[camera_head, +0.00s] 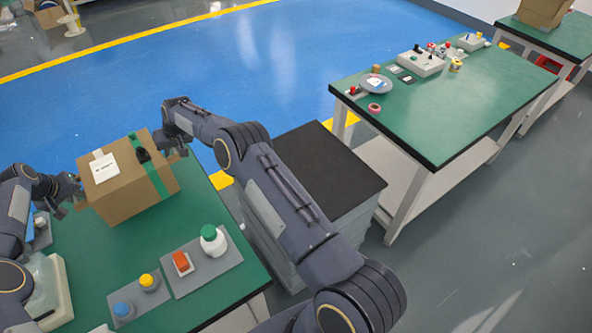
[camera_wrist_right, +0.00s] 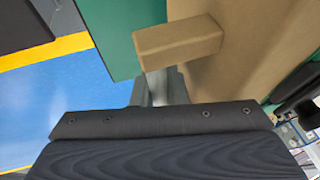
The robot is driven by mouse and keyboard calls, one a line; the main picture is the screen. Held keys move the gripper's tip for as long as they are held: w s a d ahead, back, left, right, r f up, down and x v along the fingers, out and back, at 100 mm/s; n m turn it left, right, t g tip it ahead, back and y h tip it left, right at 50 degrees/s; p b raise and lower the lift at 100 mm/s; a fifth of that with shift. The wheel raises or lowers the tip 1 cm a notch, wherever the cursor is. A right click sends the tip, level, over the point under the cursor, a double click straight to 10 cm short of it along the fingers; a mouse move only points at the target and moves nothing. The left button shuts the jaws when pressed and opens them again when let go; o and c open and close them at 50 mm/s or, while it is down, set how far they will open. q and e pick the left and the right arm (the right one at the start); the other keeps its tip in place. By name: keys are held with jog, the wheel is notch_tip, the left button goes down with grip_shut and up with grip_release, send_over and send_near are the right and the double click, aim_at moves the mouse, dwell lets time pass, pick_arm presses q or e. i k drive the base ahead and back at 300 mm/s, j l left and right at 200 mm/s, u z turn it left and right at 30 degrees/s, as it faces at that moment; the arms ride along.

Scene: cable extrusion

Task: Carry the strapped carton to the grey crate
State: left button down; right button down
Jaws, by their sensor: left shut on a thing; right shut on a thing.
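The strapped carton (camera_head: 128,190) is a brown box with a green strap, a black buckle and a white label. It is at the far part of the near green table; I cannot tell whether it touches the top. My left gripper (camera_head: 77,196) is shut on its left side. My right gripper (camera_head: 178,152) is shut at its right side, on a brown block (camera_wrist_right: 178,40) that sticks out from the carton wall (camera_wrist_right: 255,50) in the right wrist view. The grey crate (camera_head: 268,245) with a dark top stands on the floor right of the near table, partly behind my right arm.
The near table (camera_head: 80,250) holds grey mats with a green-capped white bottle (camera_head: 213,240), a red item (camera_head: 182,262) and small yellow- and blue-capped containers. Another green table (camera_head: 440,115) with small items stands at right. Blue floor (camera_head: 240,60) beyond is clear.

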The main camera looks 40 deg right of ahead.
aim_at(305, 172)
jog(key=k+l+z, duration=0.2)
jog(key=l, duration=0.3)
jog(key=l+z, duration=0.25)
jog(key=l, duration=0.25)
jog(key=l+z, duration=0.2)
jog(key=l, duration=0.35)
jog(key=k, duration=0.05)
